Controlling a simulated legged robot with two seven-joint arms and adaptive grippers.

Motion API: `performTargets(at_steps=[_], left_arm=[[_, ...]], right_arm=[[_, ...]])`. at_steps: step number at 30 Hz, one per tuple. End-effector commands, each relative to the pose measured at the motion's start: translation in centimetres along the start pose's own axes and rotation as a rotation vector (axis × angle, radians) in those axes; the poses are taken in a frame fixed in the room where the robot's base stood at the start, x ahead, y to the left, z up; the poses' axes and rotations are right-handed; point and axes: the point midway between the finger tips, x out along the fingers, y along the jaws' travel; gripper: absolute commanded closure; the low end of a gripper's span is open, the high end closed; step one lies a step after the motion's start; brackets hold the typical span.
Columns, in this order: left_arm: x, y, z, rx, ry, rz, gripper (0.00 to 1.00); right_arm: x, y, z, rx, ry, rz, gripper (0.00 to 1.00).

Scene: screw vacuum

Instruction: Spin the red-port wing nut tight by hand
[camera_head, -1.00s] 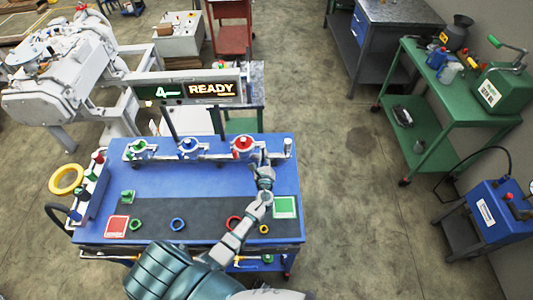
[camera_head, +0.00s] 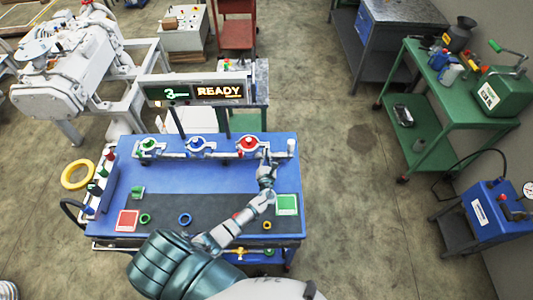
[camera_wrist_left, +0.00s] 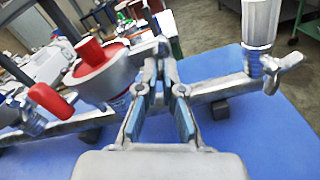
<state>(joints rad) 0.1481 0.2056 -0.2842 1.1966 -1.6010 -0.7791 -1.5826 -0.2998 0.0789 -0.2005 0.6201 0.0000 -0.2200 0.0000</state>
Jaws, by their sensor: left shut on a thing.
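The red port (camera_head: 248,143) stands at the right of the manifold pipe on the blue bench; its red cap and clamp show at left in the left wrist view (camera_wrist_left: 90,55). My left gripper (camera_head: 267,158) reaches over the bench to the right side of this clamp. In the left wrist view its fingers (camera_wrist_left: 160,68) are closed together beside the clamp, shut on the wing nut, which they mostly hide. A separate metal wing nut (camera_wrist_left: 287,66) is on the upright fitting at right. My right gripper is not in view.
Green (camera_head: 148,145) and blue (camera_head: 196,143) ports stand to the left on the same pipe. A display (camera_head: 196,91) behind reads 3 and READY. Rings and red and green (camera_head: 287,204) squares lie on the dark mat. The blue bench middle (camera_head: 190,176) is clear.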

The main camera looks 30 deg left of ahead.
Motion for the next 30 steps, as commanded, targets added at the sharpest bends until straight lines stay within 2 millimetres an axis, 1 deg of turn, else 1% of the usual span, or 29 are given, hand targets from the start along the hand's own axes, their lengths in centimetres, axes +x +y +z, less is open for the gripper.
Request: performTargets(at_steps=[1,10,24,26,27,29,30], left_arm=[[0.81,0.67,1.6,0.016,-0.024,0.016,1.0],[0.79,0.47,1.54,0.107,-0.024,0.015,1.0],[0.76,0.29,1.46,0.12,-0.023,0.011,1.0],[0.76,0.28,1.46,0.12,-0.023,0.011,0.84],[0.75,0.27,1.46,0.12,-0.023,0.011,0.74],[0.75,0.26,1.45,0.12,-0.023,0.011,0.6],[0.73,0.24,1.42,0.12,-0.023,0.01,0.6]], right_arm=[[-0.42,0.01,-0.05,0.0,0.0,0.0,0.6],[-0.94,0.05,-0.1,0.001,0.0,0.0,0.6],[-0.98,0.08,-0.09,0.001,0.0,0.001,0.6],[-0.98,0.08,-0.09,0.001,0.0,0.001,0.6],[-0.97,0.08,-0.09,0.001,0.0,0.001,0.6],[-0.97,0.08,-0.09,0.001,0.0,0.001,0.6],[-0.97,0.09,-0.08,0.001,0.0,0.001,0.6]])
